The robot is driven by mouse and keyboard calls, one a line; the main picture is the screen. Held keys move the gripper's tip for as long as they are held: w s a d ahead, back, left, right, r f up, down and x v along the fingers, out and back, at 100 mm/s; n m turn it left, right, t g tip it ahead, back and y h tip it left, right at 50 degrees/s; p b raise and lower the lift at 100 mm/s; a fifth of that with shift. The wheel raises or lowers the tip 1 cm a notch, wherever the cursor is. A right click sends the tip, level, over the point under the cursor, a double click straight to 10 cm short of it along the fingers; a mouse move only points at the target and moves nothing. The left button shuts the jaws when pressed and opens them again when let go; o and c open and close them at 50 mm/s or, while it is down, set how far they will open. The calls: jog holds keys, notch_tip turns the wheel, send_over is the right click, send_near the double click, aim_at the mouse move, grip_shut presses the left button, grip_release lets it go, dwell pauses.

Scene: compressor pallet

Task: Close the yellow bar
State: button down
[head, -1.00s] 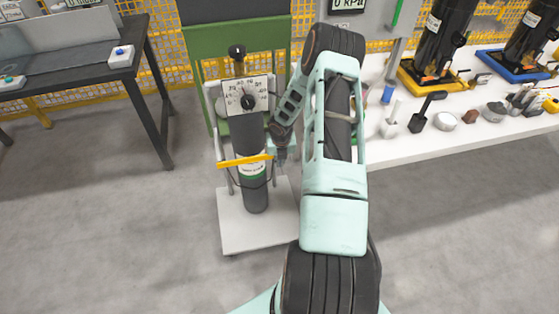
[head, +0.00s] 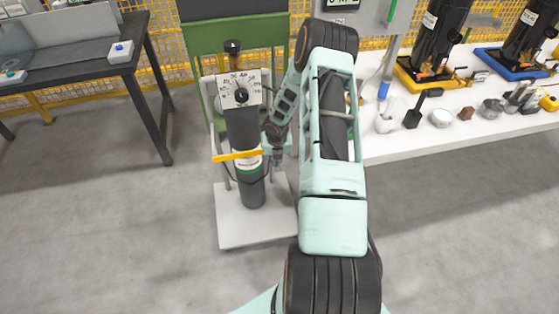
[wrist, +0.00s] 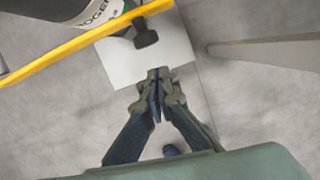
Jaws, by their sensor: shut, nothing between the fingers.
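The yellow bar (head: 237,155) crosses in front of a dark gas cylinder (head: 250,190) that stands upright on a white base plate. In the wrist view the yellow bar (wrist: 85,40) runs diagonally across the upper left, passing in front of the cylinder with its white label. My gripper (head: 277,160) is just right of the bar's right end in the head view. In the wrist view my gripper (wrist: 156,95) has its fingertips together, with nothing between them, below and right of the bar. It appears apart from the bar. A dark knob-like piece (wrist: 146,36) shows near the bar.
A dial panel (head: 240,90) and a green frame (head: 205,50) stand above and behind the cylinder. A dark table (head: 135,75) is at the left. A white bench (head: 395,148) with several items is at the right. The grey floor in front is clear.

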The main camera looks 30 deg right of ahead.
jog(key=s+v, duration=0.1)
jog(key=v, duration=0.9)
jog(key=shift+p, duration=0.45)
